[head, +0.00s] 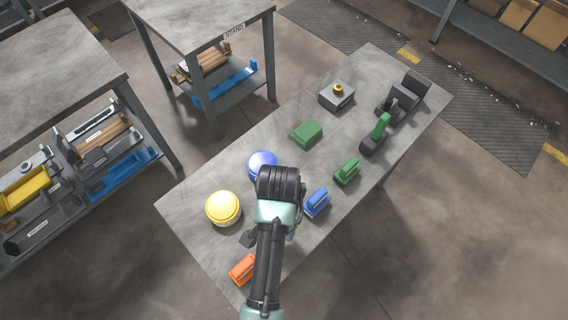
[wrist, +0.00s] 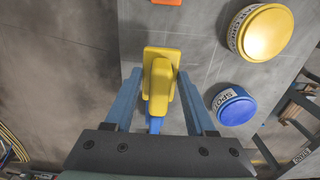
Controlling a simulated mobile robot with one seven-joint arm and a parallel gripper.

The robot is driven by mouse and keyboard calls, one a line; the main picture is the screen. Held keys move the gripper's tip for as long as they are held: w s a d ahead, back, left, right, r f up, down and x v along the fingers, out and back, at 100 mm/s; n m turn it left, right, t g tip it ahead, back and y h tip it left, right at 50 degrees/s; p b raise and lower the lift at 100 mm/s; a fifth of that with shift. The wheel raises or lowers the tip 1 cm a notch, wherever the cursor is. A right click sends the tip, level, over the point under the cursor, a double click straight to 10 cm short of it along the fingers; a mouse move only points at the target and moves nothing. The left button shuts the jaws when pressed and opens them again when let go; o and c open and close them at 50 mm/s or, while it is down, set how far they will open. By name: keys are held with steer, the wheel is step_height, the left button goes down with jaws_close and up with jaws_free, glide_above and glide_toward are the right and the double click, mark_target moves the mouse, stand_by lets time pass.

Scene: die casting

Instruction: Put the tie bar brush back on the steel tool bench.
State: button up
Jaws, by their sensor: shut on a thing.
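My gripper (wrist: 160,77) is shut on a yellow brush (wrist: 160,88), which sits between its two blue-grey fingers in the wrist view. In the head view my arm hides the brush and most of the gripper. The brush is over the grey steel bench (head: 290,250); I cannot tell if it touches the top. An orange brush (head: 243,269) lies on the bench on one side, and a blue brush (head: 317,203) on the other. The orange one also shows at the top of the wrist view (wrist: 167,2).
A yellow tub (head: 223,208) and a blue tub (head: 262,164) stand near my arm. Farther along are a green block (head: 307,132), a green brush (head: 347,171), a green-handled tool (head: 376,136) and a grey box (head: 337,96). A stand (head: 200,22) is behind.

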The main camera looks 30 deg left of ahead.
steer(key=shift+a+f, duration=0.1)
steer(key=shift+f, duration=3.1)
steer(key=shift+f, duration=0.1)
steer(key=o, duration=1.2)
step_height(320, 180, up, 12)
steer(key=shift+r, duration=0.15)
